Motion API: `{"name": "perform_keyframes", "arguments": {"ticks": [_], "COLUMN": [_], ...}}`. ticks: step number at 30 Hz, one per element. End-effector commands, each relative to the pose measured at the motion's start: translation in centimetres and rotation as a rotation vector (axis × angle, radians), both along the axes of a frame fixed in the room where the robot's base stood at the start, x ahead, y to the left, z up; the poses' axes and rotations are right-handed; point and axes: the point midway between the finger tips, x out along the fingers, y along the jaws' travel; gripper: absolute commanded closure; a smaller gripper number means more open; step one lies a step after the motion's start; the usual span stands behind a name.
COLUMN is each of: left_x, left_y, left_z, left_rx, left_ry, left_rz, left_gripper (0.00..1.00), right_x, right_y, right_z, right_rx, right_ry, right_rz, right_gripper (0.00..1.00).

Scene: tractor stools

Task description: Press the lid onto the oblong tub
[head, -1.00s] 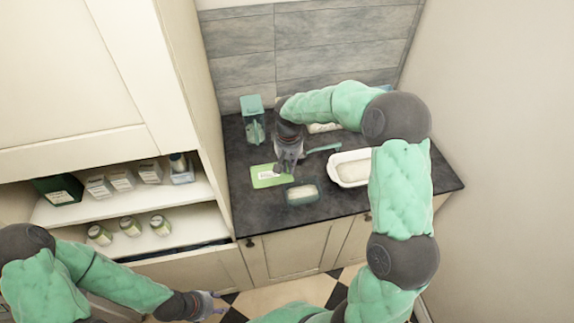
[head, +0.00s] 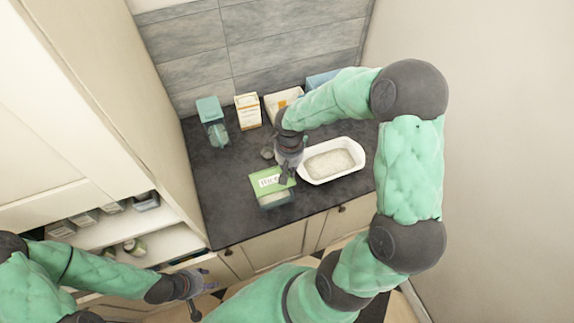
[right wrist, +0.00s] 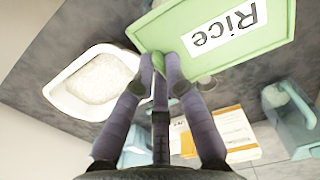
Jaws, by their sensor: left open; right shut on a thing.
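The green lid (head: 270,181), with a white "Rice" label, is held by my right gripper (head: 286,176), which is shut on its edge. The lid also fills the top of the right wrist view (right wrist: 215,38), where my right fingers (right wrist: 160,75) pinch its corner. The oblong tub (head: 276,201) is on the dark counter near the front edge. The lid is over it in the head view and hides most of its top; I cannot tell whether they touch. My left gripper (head: 204,289) is open and empty, low in front of the cabinets.
A white dish of pale grains (head: 331,163) stands right of my right gripper. A teal-lidded jug (head: 213,125), an orange-and-white carton (head: 248,111) and other boxes stand at the back. Bare counter (head: 222,185) lies left of the tub.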

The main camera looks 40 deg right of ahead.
Motion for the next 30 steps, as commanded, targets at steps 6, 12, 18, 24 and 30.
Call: {"name": "perform_keyframes", "arguments": {"ticks": [6,12,18,24,30], "left_x": [0.0,0.0,0.0,0.0,0.0], "left_y": [0.0,0.0,0.0,0.0,0.0], "left_z": [-0.2,-1.1,-2.6,-4.2,-5.6], "left_rx": [0.000,0.000,0.000,0.000,0.000], "left_ry": [0.000,0.000,0.000,0.000,0.000], "left_rz": [0.000,0.000,0.000,0.000,0.000], "left_gripper": [0.53,0.53,0.53,0.53,0.53], "right_x": [0.1,0.0,0.0,0.0,0.0], "right_y": [0.0,0.0,0.0,0.0,0.0], "right_z": [0.0,-0.9,-2.5,-4.2,-5.8], "right_rx": [0.000,0.000,0.000,0.000,0.000], "right_ry": [-0.001,0.000,0.000,0.000,0.001], "right_rz": [0.000,0.000,0.000,0.000,0.000], "right_gripper": [1.00,1.00,1.00,1.00,1.00]}}
